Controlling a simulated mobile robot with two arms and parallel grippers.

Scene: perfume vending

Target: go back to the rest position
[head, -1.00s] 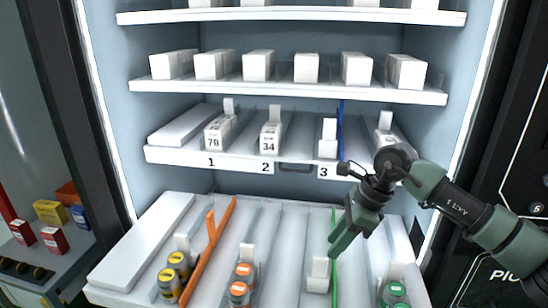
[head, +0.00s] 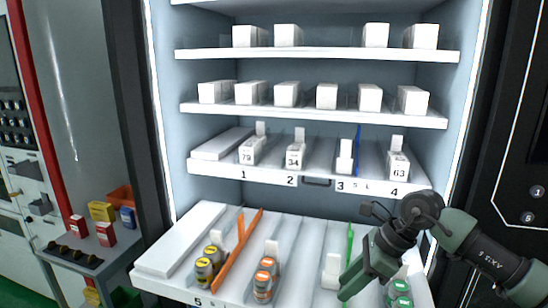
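My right gripper (head: 352,286), dark green and grey, comes in from the right over the front of the lower vending shelf (head: 180,232). Its fingers point down and left, in front of a white block on that shelf and close to the green divider (head: 349,245). Its fingers overlap in this view, so I cannot tell whether they are open or shut. I see no item clearly held. My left gripper is not in view.
Yellow-and-grey cans (head: 209,266), orange-topped cans (head: 265,279) and green-topped cans (head: 399,293) stand on the lower shelf. An orange divider (head: 237,250) is nearby. The numbered shelf (head: 330,182) is above. A dark panel (head: 518,150) bounds the right side.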

